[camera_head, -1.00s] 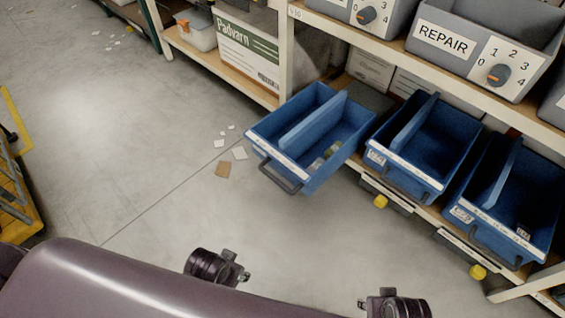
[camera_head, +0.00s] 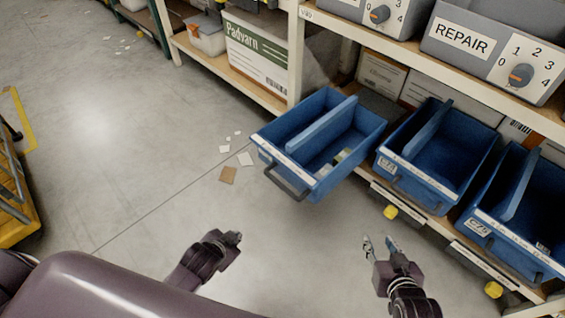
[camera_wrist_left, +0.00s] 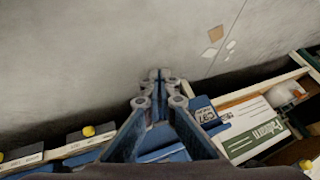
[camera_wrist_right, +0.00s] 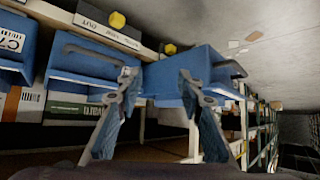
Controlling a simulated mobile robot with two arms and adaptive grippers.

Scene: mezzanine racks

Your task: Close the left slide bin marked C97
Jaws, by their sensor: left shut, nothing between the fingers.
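The left blue slide bin (camera_head: 290,158) is pulled out well past the other bins, with its dark front handle (camera_head: 287,186) facing me. My right gripper (camera_head: 379,243) is open and empty, in front of the shelf and below the bins. In the right wrist view, a protruding blue bin with a handle (camera_wrist_right: 230,69) lies beyond its fingers (camera_wrist_right: 158,78).
A middle blue bin (camera_head: 400,167) and a right blue bin (camera_head: 497,236) sit in the rack to the right. Grey bins, one marked REPAIR (camera_head: 461,38), stand above. Yellow knobs (camera_head: 390,212) stick out below. The floor left of the bins is open, with paper scraps (camera_head: 228,175).

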